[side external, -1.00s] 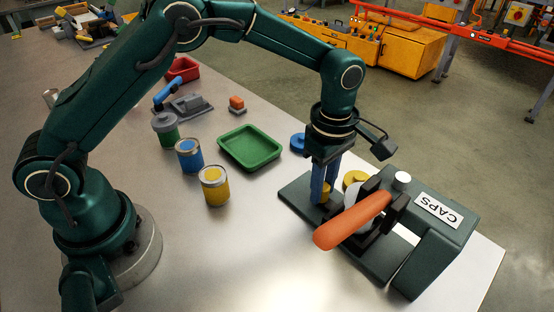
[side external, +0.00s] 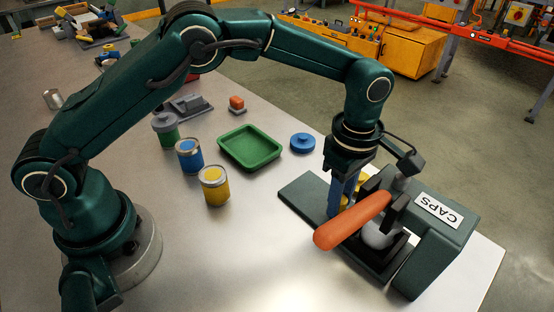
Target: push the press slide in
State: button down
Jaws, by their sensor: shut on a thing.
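The dark green press (side external: 428,242) stands at the right of the table, with a "CAPS" label on top and a long orange handle (side external: 350,222) reaching out to the left. A pale round piece (side external: 379,236) sits under the handle, partly hidden by it. My gripper (side external: 340,207) points down over the press's flat base plate (side external: 300,195), left of the press body. Its blue fingers are shut on a small yellow piece (side external: 345,202), seemingly the slide's knob, mostly hidden by the fingers and handle.
A green tray (side external: 222,150), a blue lid (side external: 303,143) and yellow (side external: 214,188), blue (side external: 188,156) and green (side external: 165,132) cans stand left of the press. The table front is clear.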

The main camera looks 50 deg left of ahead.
jog(key=shift+d+r, duration=0.1)
jog(key=shift+d, duration=0.3)
jog(key=c, duration=0.8)
grip_release()
jog(key=shift+o, duration=0.9)
jog(key=shift+a, duration=0.1)
jog(key=shift+r, duration=2.55)
